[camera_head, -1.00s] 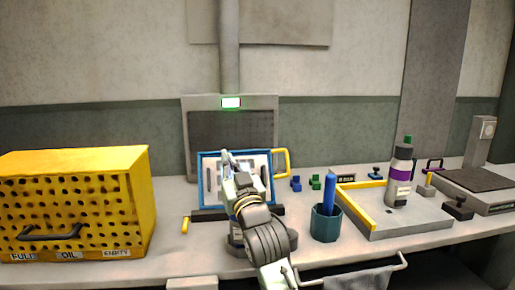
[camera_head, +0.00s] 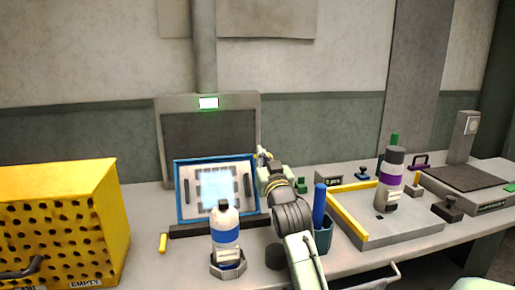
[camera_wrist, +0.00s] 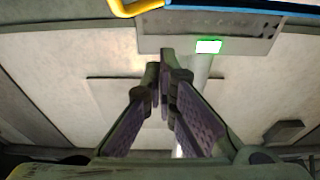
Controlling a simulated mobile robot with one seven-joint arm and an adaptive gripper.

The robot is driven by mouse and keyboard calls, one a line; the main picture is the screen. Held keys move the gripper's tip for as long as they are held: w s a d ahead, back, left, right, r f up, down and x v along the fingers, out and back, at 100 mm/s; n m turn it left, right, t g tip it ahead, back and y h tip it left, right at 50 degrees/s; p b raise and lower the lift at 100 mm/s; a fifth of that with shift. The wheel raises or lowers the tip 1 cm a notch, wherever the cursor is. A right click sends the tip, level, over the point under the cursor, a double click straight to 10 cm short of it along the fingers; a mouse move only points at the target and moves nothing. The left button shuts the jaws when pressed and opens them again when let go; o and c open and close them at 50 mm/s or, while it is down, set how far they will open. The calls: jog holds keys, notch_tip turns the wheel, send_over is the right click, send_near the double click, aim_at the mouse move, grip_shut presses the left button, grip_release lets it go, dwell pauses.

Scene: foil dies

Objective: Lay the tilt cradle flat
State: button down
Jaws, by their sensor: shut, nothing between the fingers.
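The tilt cradle (camera_head: 181,196) is a blue-framed panel with a pale sheet and dark bars on its face. It stands tilted up, leaning back, on a dark base bar (camera_head: 200,230) in the head view. Its blue edge (camera_wrist: 235,7) and yellow handle (camera_wrist: 139,8) show at the top of the wrist view. My gripper (camera_head: 263,152) is at the cradle's right edge, by the handle, which it mostly hides in the head view. In the wrist view my gripper's fingers (camera_wrist: 161,68) are together and empty, apart from the handle.
A white bottle with a blue band (camera_head: 225,236) stands in front of the cradle. A grey screen with a green light (camera_head: 208,103) stands behind. A yellow perforated box (camera_head: 60,222) is left; a teal cup (camera_head: 323,236) and a grey tray (camera_head: 405,230) are right.

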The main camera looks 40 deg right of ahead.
jog(key=w+d+f+p, duration=0.1)
jog(key=w+d+p, duration=0.1)
jog(key=w, duration=0.3)
jog(key=shift+w+d+f, duration=0.15)
jog(key=shift+d+f, duration=0.15)
jog(key=shift+d, duration=0.35)
jog(key=shift+f, duration=0.1)
